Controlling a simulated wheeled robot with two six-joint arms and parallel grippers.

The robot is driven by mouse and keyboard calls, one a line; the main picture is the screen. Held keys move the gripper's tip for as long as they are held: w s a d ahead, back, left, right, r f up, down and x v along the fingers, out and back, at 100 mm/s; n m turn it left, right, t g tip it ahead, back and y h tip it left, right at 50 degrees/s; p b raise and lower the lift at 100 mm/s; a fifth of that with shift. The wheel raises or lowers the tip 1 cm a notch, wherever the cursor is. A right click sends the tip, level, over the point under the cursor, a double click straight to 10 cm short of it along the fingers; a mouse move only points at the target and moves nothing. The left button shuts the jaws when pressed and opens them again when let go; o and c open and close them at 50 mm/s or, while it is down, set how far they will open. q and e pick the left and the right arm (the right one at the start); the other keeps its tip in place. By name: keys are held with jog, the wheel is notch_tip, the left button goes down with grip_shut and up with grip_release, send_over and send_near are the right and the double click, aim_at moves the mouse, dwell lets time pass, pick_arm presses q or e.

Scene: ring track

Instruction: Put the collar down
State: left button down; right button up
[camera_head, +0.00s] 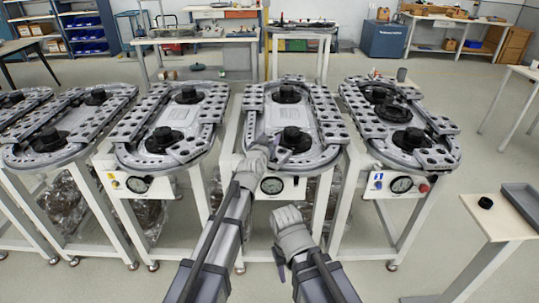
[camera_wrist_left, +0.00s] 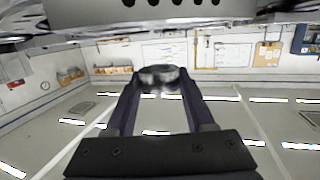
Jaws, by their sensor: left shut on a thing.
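My left gripper (camera_head: 274,143) reaches over the near end of the third ring track (camera_head: 322,112). In the left wrist view its two dark fingers (camera_wrist_left: 160,90) are closed on a dark round piece, the collar (camera_wrist_left: 161,74), held at the fingertips. In the head view the fingertips meet the left side of a black round piece (camera_head: 296,138) at the track's near end. Whether the collar touches the track below it, I cannot tell. My right gripper (camera_head: 291,232) hangs low in front of the track, apart from it; its fingers do not show clearly.
Similar tracks stand on both sides, the second (camera_head: 165,118) to the left and the fourth (camera_head: 440,128) to the right. A small table (camera_head: 480,235) at the right bears a black piece (camera_head: 485,202) and a grey tray (camera_head: 525,200). Floor is free between them.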

pick_arm(q)
jog(key=shift+f, duration=0.1)
notch_tip(320, 180, down, 4)
jog(key=b, duration=0.3)
jog(key=shift+r, duration=0.25)
jog(key=shift+b, duration=0.3)
jog(key=shift+f, duration=0.2)
jog(key=shift+c, duration=1.3)
grip_release()
jog(key=shift+r, duration=0.2)
